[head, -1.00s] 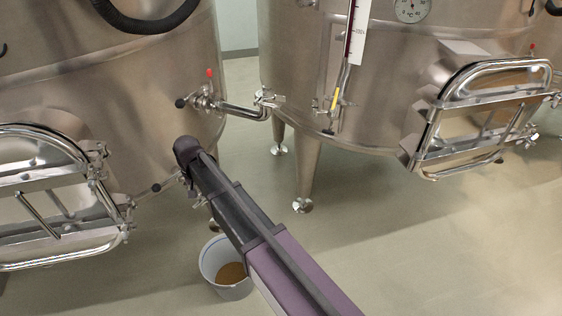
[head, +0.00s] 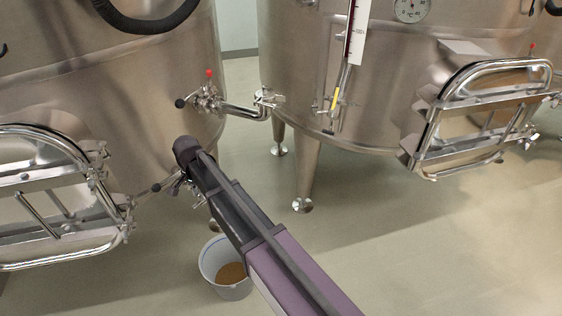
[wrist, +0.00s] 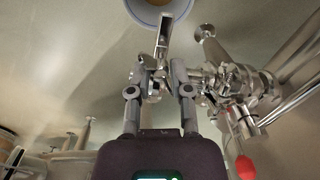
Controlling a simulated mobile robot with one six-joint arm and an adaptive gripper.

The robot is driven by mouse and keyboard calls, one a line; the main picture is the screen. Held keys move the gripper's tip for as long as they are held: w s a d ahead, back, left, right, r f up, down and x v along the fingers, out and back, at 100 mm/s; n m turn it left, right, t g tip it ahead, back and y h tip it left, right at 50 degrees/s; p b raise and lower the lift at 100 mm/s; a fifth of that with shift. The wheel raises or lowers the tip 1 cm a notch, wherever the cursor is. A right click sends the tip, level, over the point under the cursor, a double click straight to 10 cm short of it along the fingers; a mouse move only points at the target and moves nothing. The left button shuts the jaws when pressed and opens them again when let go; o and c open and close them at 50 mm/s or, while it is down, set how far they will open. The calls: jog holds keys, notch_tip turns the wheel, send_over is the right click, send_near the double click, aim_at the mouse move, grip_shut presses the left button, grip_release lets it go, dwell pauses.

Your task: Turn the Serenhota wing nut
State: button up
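My gripper (wrist: 159,72) is at a metal outlet fitting low on the left vat (head: 120,110). In the wrist view its two fingers lie on either side of a small shiny metal piece (wrist: 155,88), which may be the wing nut. Its shape is unclear, and I cannot tell whether both fingers touch it. A metal spout (wrist: 163,36) extends beyond the fingertips. In the head view my arm hides the fingertips and most of the fitting (head: 170,184). No name label is readable.
A white bucket (head: 209,262) with brown contents stands on the floor below; its rim shows in the wrist view (wrist: 142,14). A red-tipped valve (head: 207,98) sits above on the left vat. A framed hatch (head: 60,205) is at left. The right vat (head: 400,80) stands on legs.

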jog(key=m, duration=0.4)
jog(key=shift+m, duration=0.3)
jog(key=m, duration=0.4)
jog(key=shift+w+a, duration=0.1)
jog(key=m, duration=0.4)
jog(key=shift+m, duration=0.4)
jog(key=m, duration=0.3)
jog(key=shift+m, duration=0.4)
jog(key=shift+r+p, duration=0.35)
jog(key=shift+r, duration=0.05)
notch_tip(320, 180, up, 13)
jog(key=p, duration=1.3)
jog(key=s+d+n, duration=0.1)
jog(key=d+n, duration=0.5)
jog(key=d, duration=0.7)
jog(key=s+d+r+n+p, duration=0.1)
jog(key=d+n, duration=0.6)
jog(key=d, duration=0.7)
jog(key=shift+s+r+p, duration=0.25)
jog(key=shift+s+p, duration=0.05)
jog(key=shift+s, duration=0.35)
